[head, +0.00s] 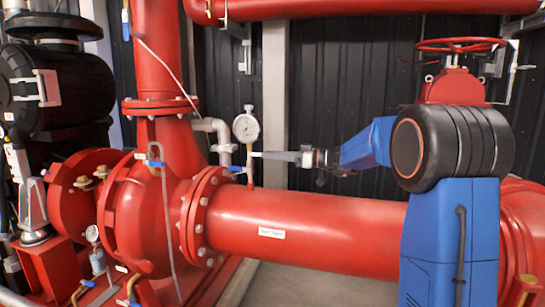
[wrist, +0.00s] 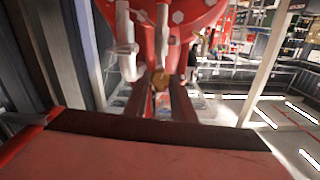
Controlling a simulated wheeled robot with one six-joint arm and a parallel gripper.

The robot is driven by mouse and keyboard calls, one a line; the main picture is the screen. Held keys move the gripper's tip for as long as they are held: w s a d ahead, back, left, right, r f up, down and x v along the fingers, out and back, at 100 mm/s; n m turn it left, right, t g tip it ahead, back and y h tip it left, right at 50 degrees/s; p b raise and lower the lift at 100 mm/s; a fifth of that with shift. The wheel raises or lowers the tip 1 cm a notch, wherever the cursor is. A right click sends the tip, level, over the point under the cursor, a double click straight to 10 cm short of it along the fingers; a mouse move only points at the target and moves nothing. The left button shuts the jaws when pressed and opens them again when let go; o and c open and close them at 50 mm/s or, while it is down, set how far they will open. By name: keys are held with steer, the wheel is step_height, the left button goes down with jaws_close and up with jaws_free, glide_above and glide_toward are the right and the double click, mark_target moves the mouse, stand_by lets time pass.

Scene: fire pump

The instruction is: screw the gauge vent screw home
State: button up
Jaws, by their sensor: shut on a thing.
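The round white-faced gauge (head: 245,128) stands upright on a thin stem (head: 250,172) above the red horizontal pipe. My gripper (head: 254,154) reaches in from the right, with its fingertips at the stem just below the gauge. In the wrist view the two dark fingers of my gripper (wrist: 160,88) are shut on a small brass-coloured piece, which I take as the gauge vent screw (wrist: 160,79). The fingers hide most of it. I cannot tell how deep its thread sits.
The thick red pipe (head: 310,232) runs below my arm. A grey elbow pipe (head: 218,135) and a blue-handled valve (head: 236,169) stand close to the left of the gauge stem. A red handwheel (head: 460,45) is at the upper right.

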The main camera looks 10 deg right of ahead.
steer(key=shift+f+m, duration=0.2)
steer(key=shift+m, duration=7.8)
steer(key=shift+f+m, duration=0.2)
steer(key=shift+m, duration=7.8)
steer(key=o, duration=1.1)
steer(key=shift+d, duration=0.1)
steer(key=shift+c, duration=0.2)
